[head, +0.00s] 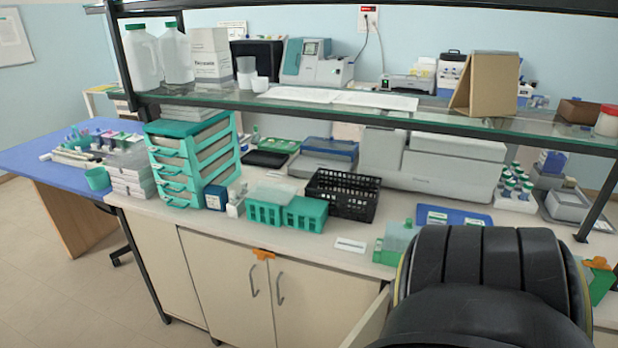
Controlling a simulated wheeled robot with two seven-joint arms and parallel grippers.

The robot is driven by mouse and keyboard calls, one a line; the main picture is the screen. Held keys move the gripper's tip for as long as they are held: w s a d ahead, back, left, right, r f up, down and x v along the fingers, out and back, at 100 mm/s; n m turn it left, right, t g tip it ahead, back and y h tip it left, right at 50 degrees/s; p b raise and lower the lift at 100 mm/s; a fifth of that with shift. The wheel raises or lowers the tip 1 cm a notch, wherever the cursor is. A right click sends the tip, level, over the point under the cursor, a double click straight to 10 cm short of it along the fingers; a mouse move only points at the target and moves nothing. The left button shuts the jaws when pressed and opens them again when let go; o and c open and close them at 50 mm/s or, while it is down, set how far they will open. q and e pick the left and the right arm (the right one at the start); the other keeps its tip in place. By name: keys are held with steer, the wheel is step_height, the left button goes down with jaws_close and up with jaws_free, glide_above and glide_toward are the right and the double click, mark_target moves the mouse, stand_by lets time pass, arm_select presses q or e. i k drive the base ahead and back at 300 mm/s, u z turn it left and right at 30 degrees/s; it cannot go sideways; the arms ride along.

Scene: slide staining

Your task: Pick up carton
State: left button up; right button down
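It is not clear which item is the carton. A white printed box (210,56) stands upright on the glass shelf at the left, beside two translucent jugs. A folded brown cardboard piece (487,85) stands on the same shelf at the right. A small brown box (579,111) sits at the shelf's right end. A large black rounded part of my own arm fills the lower right and hides part of the counter. Neither gripper's fingers can be seen.
The glass shelf (360,112) runs above the counter. Below it are a green drawer rack (190,158), green baskets (287,211), a black crate (342,194) and grey instruments (450,170). A blue table (50,160) stands left. Open floor lies at lower left.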

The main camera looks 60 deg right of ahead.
mark_target(434, 218)
steer(key=i, duration=1.85)
steer(key=z, duration=4.15)
steer(key=i, duration=0.5)
steer(key=z, duration=0.05)
